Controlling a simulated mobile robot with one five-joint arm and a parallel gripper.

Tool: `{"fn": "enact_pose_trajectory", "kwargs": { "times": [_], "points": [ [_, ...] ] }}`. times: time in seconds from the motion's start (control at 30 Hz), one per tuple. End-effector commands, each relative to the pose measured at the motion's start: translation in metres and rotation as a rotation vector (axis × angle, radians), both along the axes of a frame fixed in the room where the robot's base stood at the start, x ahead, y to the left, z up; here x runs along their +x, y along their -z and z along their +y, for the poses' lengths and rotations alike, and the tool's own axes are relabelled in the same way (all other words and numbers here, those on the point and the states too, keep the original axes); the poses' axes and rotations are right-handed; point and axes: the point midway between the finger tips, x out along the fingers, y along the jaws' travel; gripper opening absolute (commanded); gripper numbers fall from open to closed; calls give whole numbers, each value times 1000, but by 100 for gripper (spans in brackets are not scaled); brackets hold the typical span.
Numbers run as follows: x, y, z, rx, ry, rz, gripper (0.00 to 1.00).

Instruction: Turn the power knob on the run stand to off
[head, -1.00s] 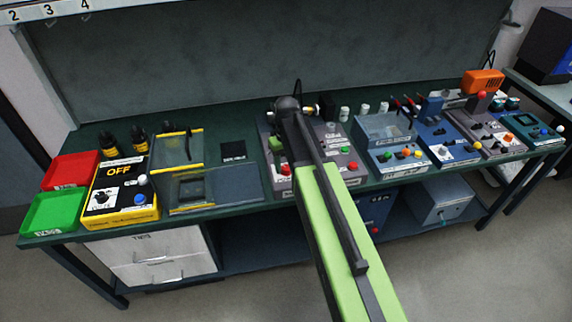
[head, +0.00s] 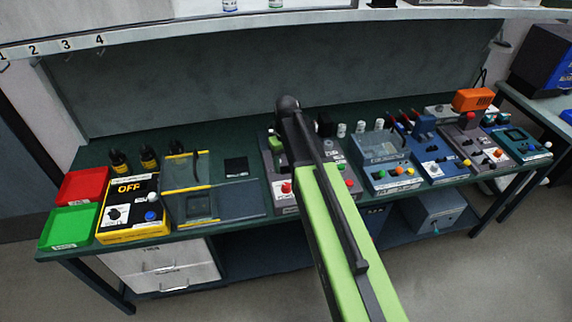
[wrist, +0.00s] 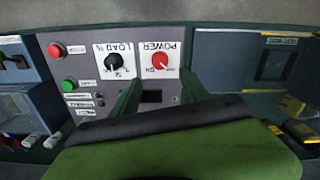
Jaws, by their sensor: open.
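The run stand is a grey box, mostly hidden behind my arm in the head view (head: 281,172). In the wrist view its face (wrist: 75,52) appears upside down. The red power knob (wrist: 160,61) sits on a white plate with an upside-down POWER label; its exact setting is too small to tell. My gripper (wrist: 158,90) is open, its two green fingers reaching toward the panel below the knob in the picture. The knob lies between the finger lines, and I see no contact. The gripper's fingertips are hidden in the head view.
Beside the power knob is a black LOAD knob (wrist: 114,62); red (wrist: 54,51) and green (wrist: 68,86) buttons are nearby. In the head view, a yellow box reading OFF (head: 130,207) stands left. A blue-grey device (head: 385,146) stands right of my arm.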

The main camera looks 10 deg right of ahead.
Motion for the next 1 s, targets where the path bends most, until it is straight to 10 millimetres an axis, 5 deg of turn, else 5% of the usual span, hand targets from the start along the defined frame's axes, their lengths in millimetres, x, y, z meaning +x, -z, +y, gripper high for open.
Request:
{"fn": "enact_pose_trajectory", "kwargs": {
  "times": [0.03, 0.2, 0.43, 0.7, 0.83, 1.0],
  "points": [
    [0, -24, 0, 0, 0, 0, 54],
    [0, -59, 0, 0, 0, 0, 54],
    [0, -74, 0, 0, 0, 0, 54],
    [0, -69, 0, 0, 0, 0, 54],
    [-4, -43, 0, 0, 0, 0, 54],
    [-64, 9, 1, 0, 19, 0, 54]
  ]
}}
